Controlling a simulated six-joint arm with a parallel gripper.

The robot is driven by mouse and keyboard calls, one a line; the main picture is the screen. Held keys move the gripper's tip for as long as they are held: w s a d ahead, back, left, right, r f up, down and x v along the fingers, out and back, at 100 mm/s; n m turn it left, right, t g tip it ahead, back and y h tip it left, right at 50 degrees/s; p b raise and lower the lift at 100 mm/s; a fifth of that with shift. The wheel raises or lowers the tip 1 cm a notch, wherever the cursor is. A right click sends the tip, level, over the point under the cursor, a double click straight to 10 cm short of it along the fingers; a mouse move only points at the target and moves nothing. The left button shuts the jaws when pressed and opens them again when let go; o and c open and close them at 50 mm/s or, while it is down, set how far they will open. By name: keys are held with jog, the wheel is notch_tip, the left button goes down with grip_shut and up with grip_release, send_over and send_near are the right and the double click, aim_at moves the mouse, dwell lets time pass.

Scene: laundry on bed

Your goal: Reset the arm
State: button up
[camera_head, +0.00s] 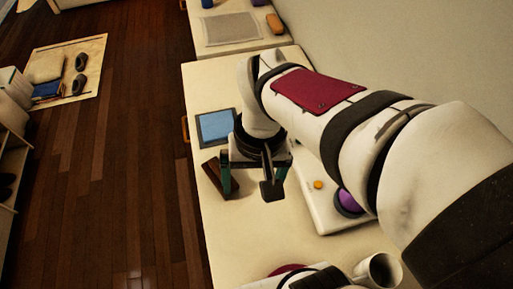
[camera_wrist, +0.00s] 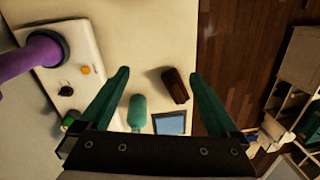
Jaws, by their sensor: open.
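My gripper (camera_head: 255,178) hangs above the pale table (camera_head: 225,225), at the end of my arm reaching in from the right. In the wrist view, its two green fingers (camera_wrist: 159,74) are spread wide apart with nothing held between them. A dark brown block (camera_head: 213,170) lies on the table beside the gripper in the head view; it also shows below the fingers in the wrist view (camera_wrist: 175,85). A teal object (camera_wrist: 137,112) lies near it, seen only in the wrist view. A blue square panel with a dark frame (camera_head: 215,128) lies further back.
A white device (camera_head: 318,210) with an orange button (camera_head: 318,185) and a purple part (camera_head: 347,203) is right of the gripper. A white mug (camera_head: 380,270) stands at the front. Another surface with a grey mat (camera_head: 231,29) lies behind. Dark wooden floor (camera_head: 120,150) is left.

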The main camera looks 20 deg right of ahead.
jog(key=s+m, duration=0.3)
jog(key=s, duration=0.5)
jog(key=shift+s+d+m+y, duration=0.15)
jog(key=shift+d+m+y, duration=0.15)
jog(key=shift+d+y, duration=0.1)
